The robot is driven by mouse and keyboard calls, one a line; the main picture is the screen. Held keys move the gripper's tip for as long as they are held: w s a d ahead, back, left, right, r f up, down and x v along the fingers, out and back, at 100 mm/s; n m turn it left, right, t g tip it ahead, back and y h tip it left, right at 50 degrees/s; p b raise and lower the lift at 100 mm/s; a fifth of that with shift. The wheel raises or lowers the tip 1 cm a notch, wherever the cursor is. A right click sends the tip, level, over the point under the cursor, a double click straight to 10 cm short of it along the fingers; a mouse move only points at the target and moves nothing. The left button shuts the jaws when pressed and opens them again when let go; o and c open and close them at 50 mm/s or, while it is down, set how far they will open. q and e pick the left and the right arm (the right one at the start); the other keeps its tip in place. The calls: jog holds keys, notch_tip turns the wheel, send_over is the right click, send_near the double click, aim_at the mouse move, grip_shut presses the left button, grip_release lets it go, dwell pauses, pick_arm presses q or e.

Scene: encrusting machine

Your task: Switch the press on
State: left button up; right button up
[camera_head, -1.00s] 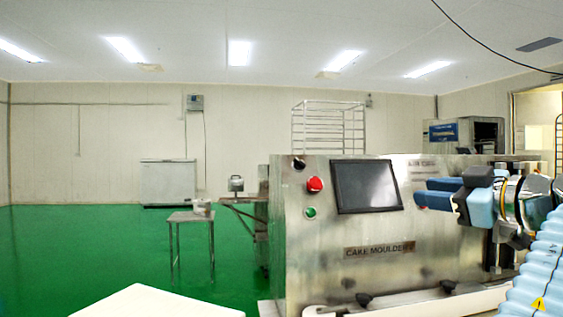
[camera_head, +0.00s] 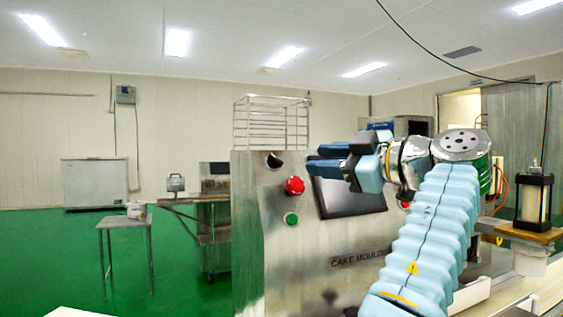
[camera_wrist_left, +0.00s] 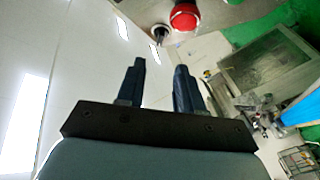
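The press, a steel machine (camera_head: 290,265) marked "CAKE MOULDE…", stands in the middle of the head view. Its front has a black knob (camera_head: 274,160) at the top, a red button (camera_head: 295,186) below it, a green button (camera_head: 291,218) lower, and a dark screen (camera_head: 345,200) to the right. My left gripper (camera_head: 319,157) is in front of the screen's upper part, pointing left, right of the knob and red button. In the left wrist view its fingers (camera_wrist_left: 160,68) are apart and empty; the red button (camera_wrist_left: 185,17) and black knob (camera_wrist_left: 160,33) lie beyond the tips. My right gripper is out of view.
A small metal table (camera_head: 124,221) stands at left on the green floor, with a white chest (camera_head: 95,184) behind. A wire rack (camera_head: 270,122) rises behind the press. At right, a black-framed device (camera_head: 534,200) stands near the bench. Floor at left is partly clear.

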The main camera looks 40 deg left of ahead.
aim_at(277, 159)
pick_arm(q)
jog(key=a, duration=1)
jog(key=shift+w, duration=0.3)
jog(key=shift+d, duration=0.1)
grip_shut()
